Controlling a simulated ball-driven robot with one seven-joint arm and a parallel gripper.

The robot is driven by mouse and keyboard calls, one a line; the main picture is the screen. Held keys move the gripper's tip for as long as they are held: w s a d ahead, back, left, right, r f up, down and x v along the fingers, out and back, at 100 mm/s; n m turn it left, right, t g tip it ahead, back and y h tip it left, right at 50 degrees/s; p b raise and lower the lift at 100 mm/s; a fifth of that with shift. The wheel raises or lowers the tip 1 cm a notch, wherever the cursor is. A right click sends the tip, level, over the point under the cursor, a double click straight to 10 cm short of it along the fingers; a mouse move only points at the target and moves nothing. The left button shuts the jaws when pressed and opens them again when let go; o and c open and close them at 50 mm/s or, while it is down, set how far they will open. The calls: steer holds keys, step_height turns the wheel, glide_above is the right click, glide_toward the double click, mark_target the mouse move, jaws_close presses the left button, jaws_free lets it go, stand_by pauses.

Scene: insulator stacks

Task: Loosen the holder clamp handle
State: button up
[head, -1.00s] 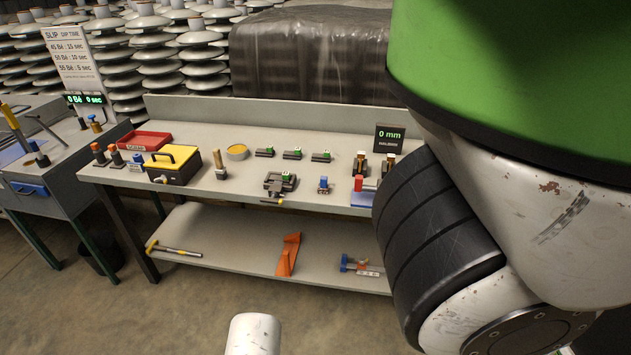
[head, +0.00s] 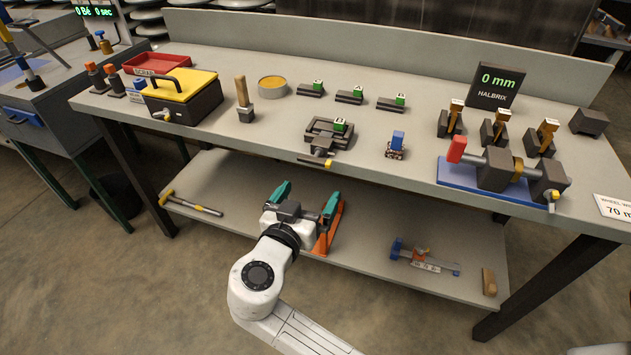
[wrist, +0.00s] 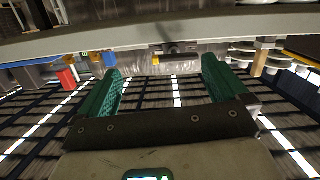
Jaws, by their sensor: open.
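A dark square holder (head: 318,138) with a green-marked block in it sits near the bench's front edge, at the middle of the head view. A clamp handle (head: 315,161) with a yellow tip sticks out at its front, over the edge. My gripper (head: 307,199) is open, its two green fingers apart and empty. In the head view it appears in front of the bench, below the handle in the picture. The wrist view shows both fingers (wrist: 161,78) with nothing between them. A small dark fitting (wrist: 176,48) shows beyond them; I cannot tell whether it is the handle.
A blue-based fixture (head: 470,180) with a red knob stands at the bench's right. A yellow-lidded box (head: 183,85) and a wood-handled tool (head: 242,100) stand left. The lower shelf holds a hammer (head: 190,203), an orange piece (head: 328,232) and a blue clamp (head: 422,256).

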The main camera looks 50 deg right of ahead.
mark_target(313, 163)
steer(key=shift+m+t+h, duration=0.4)
steer(key=shift+h, duration=0.3)
steer(key=x, duration=0.3)
steer(key=w+x, duration=0.1)
steer(key=x, duration=0.2)
steer(key=w+r+x, duration=0.1)
steer(key=x, duration=0.2)
steer(key=shift+w+a, duration=0.1)
steer(key=shift+c, duration=0.3)
steer(key=c, duration=0.9)
